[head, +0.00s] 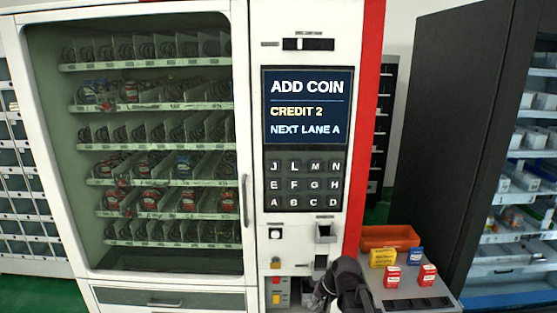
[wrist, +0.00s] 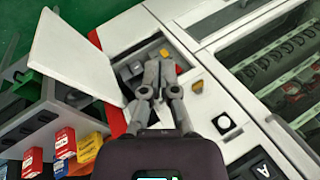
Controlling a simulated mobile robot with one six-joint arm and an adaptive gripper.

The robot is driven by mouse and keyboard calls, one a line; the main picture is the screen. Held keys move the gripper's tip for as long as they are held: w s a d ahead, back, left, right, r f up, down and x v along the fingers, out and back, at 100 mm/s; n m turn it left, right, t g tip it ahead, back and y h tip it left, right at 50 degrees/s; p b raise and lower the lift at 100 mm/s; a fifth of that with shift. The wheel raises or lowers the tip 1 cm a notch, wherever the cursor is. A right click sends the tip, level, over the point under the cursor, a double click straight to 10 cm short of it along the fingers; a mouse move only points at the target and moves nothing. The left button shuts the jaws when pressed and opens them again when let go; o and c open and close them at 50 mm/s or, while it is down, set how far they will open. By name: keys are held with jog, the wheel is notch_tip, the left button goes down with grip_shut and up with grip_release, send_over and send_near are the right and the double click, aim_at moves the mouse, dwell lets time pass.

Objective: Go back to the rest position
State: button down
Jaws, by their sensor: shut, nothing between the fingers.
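My gripper (wrist: 158,70) is shut and empty in the wrist view. Its fingertips are over an open recess (wrist: 118,66) in the vending machine's front, which holds a yellow part (wrist: 136,68). I cannot tell if they touch anything. In the head view my dark arm (head: 345,285) reaches in at the bottom, low in front of the machine's control column; the fingertips are hard to make out there. The vending machine (head: 240,20) stands upright, and its screen (head: 307,107) reads ADD COIN, CREDIT 2 and names lane A.
A white flap (wrist: 75,45) stands open beside the recess. A side shelf (head: 395,295) right of my arm carries an orange tray (head: 390,236) and small yellow (head: 383,257), blue (head: 416,256) and red boxes (head: 391,277). A dark cabinet (head: 450,130) stands at the right.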

jog(key=s+d+f+n+g+h, duration=0.2)
jog(key=s+d, duration=0.4)
jog(key=s, duration=0.4)
jog(key=n+h, duration=0.1)
jog(key=h, duration=0.1)
jog(key=shift+d+h, duration=0.3)
jog(key=shift+d, duration=0.05)
